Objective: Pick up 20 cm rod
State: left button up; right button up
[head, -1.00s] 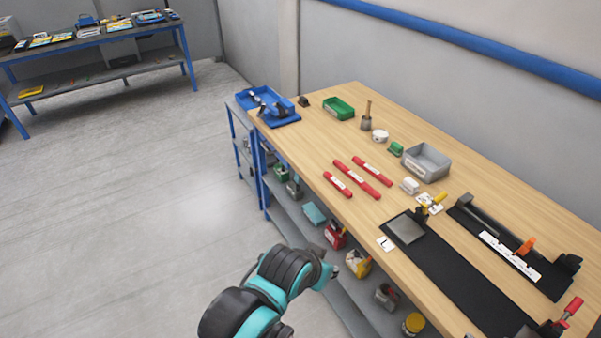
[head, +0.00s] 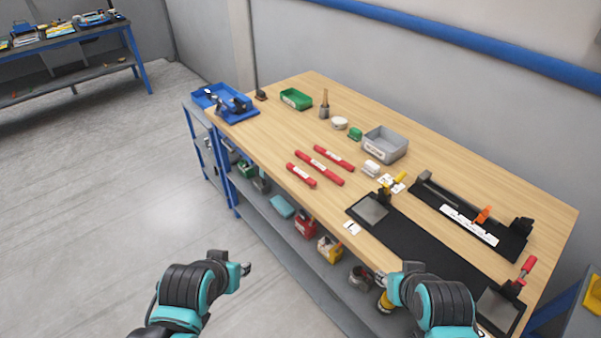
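Three red rods with white labels lie side by side on the wooden workbench: a short left rod (head: 301,175), a longest middle rod (head: 319,168) and a right rod (head: 334,158) of in-between length. Their labels are too small to read, so I cannot tell which is marked 20 cm. My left gripper (head: 246,268) is off the bench's front side, below and left of the rods and apart from them. My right gripper (head: 381,279) is near the front edge, well to the right of the rods. Finger opening is unclear on both.
Behind the rods stand a green bin (head: 296,99), a grey bin (head: 385,144) and small parts. A black mat (head: 420,250) and clamp fixture (head: 470,215) fill the right side. A blue tray (head: 222,96) is at the far left. Shelves with items sit below the bench.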

aim_at(337, 160)
jog(key=i+j+z, duration=0.35)
jog(key=j, duration=0.25)
jog(key=i+j+z, duration=0.4)
jog(key=z, duration=0.15)
jog(key=i+j+z, duration=0.1)
jog(key=j+z, duration=0.3)
jog(key=i+j+z, duration=0.1)
jog(key=j+z, duration=0.6)
jog(key=i+j, duration=0.05)
